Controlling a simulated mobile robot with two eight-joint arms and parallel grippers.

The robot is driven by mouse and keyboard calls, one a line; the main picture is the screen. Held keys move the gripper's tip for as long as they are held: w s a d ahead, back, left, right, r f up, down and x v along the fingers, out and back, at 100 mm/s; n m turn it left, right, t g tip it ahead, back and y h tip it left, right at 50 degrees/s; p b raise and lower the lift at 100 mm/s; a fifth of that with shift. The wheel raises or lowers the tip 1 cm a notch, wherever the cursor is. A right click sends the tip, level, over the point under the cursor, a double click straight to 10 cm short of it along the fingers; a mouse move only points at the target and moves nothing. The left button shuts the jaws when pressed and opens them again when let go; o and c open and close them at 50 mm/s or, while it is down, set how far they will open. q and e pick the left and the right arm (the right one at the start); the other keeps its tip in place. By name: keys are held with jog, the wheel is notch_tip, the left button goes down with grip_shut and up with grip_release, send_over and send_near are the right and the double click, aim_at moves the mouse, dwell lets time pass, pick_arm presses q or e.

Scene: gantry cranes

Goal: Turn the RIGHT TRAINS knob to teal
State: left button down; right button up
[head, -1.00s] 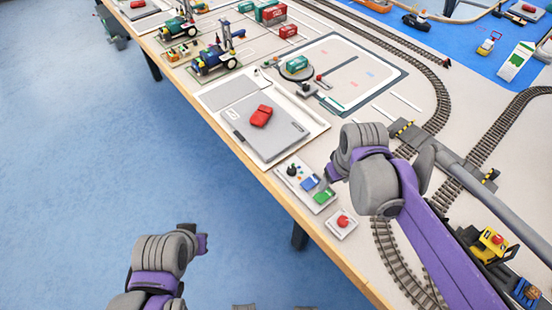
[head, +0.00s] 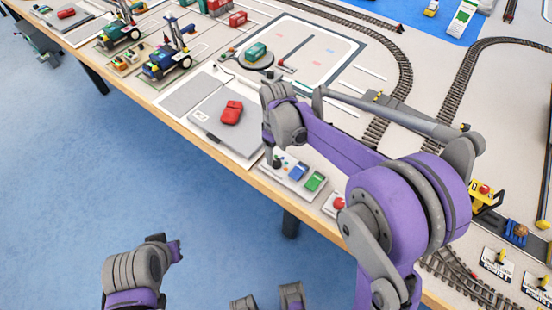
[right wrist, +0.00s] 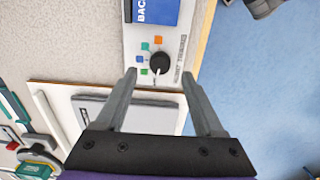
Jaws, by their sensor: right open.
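The black knob (right wrist: 158,64) sits at the end of a light control panel (right wrist: 139,38) in the right wrist view. Small coloured squares, including orange, teal, blue and green, lie around its upper and left sides. A pale mark shows at its lower side, away from the orange square. My right gripper (right wrist: 159,75) is open, its fingertips on either side of the knob in the picture; I see no contact. In the head view the knob (head: 277,162) shows just below my right wrist, and the gripper (head: 272,151) is mostly hidden.
The panel also carries a blue button (head: 298,173) and a green button (head: 315,181). A grey plate with a red block (head: 231,112) lies beside the panel. The table edge runs close by.

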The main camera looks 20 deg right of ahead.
aim_at(277, 162)
jog(key=shift+f, duration=2.15)
grip_shut()
